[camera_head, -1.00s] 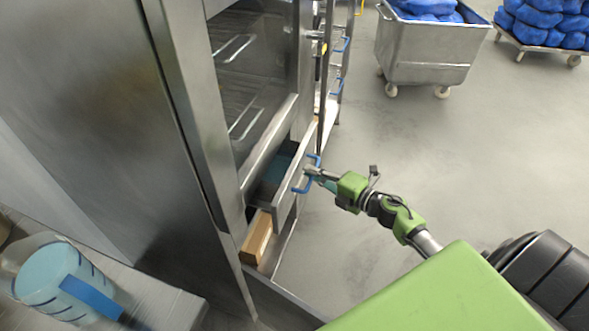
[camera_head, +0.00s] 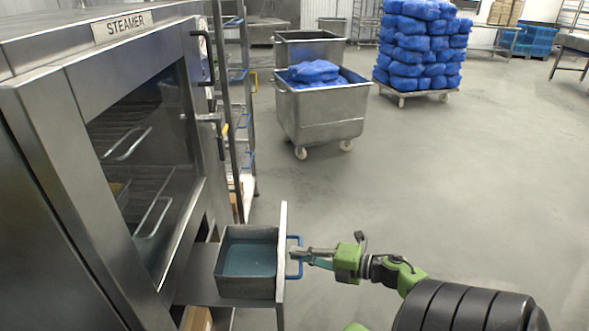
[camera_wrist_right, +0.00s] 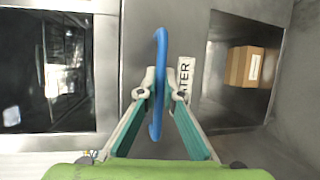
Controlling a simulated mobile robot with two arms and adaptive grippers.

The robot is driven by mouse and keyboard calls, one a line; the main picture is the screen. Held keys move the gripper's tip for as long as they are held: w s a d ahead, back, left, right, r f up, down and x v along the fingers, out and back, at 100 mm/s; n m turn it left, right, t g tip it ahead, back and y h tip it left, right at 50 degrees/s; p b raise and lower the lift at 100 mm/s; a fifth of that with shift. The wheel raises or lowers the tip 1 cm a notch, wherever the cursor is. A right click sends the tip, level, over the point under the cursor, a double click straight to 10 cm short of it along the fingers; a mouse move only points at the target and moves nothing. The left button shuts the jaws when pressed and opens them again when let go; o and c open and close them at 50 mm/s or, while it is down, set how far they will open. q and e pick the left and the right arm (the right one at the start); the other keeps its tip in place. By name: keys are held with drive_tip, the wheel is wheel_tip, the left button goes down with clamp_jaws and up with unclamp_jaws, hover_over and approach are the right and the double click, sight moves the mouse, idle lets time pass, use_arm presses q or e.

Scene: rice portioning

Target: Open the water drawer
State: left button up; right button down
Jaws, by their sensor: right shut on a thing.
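The water drawer (camera_head: 281,240) is pulled out from the lower part of the steel steamer (camera_head: 60,120). A metal pan (camera_head: 228,285) with blue-green water in it sits behind the drawer front. My right gripper (camera_head: 297,254) is shut on the drawer's blue handle (camera_head: 291,239). My left gripper is not in view.
A cardboard box (camera_wrist_right: 252,67) sits in an open space beside the drawer front. A steel cart (camera_head: 318,110) with blue bags and a dolly (camera_head: 398,93) of stacked blue bags stand farther back. Grey floor to the right is clear.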

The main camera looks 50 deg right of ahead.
drive_tip(key=c, duration=2.2)
unclamp_jaws()
drive_tip(key=shift+o, duration=0.2)
drive_tip(key=v, duration=1.2)
